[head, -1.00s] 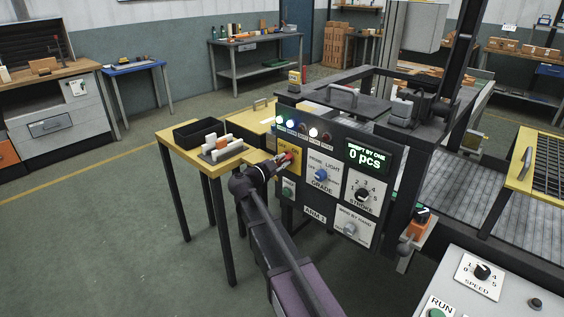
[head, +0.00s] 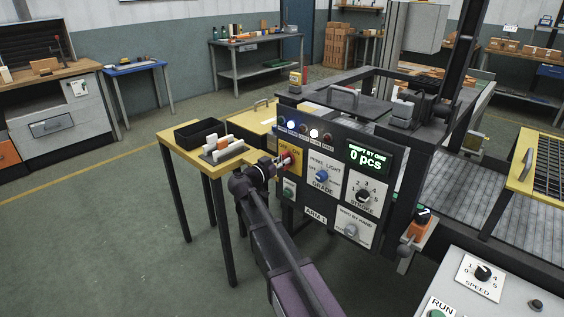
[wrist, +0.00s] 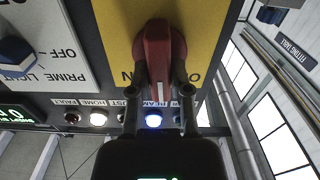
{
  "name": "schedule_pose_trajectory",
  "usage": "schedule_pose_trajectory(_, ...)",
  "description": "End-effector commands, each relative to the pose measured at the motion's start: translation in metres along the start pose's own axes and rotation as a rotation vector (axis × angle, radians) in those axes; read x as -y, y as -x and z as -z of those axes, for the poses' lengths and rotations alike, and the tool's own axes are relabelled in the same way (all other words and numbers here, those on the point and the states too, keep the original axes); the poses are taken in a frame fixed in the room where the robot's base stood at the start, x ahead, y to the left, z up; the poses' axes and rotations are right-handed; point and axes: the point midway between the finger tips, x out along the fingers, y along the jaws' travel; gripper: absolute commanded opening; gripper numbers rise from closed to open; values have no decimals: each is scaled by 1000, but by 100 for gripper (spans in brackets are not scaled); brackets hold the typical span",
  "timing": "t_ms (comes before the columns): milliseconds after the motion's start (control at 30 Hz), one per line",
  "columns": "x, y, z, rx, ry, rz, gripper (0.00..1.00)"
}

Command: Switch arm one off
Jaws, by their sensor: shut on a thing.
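The red rotary switch handle (wrist: 158,55) sits on a yellow plate (wrist: 110,30) in the wrist view. The handle lies along the picture's vertical, and the lettering on the plate is partly covered by it. My gripper (wrist: 163,85) has one finger on each side of the handle and is shut on it. In the head view, my gripper (head: 277,164) reaches the red handle (head: 287,159) at the left end of the black control panel (head: 318,213), which is marked with an arm label.
Indicator lamps line the panel top; a blue lamp (wrist: 153,120) and a white home lamp (wrist: 98,119) are lit. A grade knob (head: 322,176) and a stroke knob (head: 362,195) sit right of the switch. A yellow table (head: 207,165) with a black tray (head: 199,133) stands close left.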

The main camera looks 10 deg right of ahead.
Motion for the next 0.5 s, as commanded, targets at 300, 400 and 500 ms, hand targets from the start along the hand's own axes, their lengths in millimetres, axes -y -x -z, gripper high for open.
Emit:
schedule_pose_trajectory(300, -1, 0, -2, 5, 298, -6, 0)
schedule_pose_trajectory(400, 0, 0, -2, 6, 391, -6, 0)
schedule_pose_trajectory(500, 0, 0, -2, 6, 477, -5, 0)
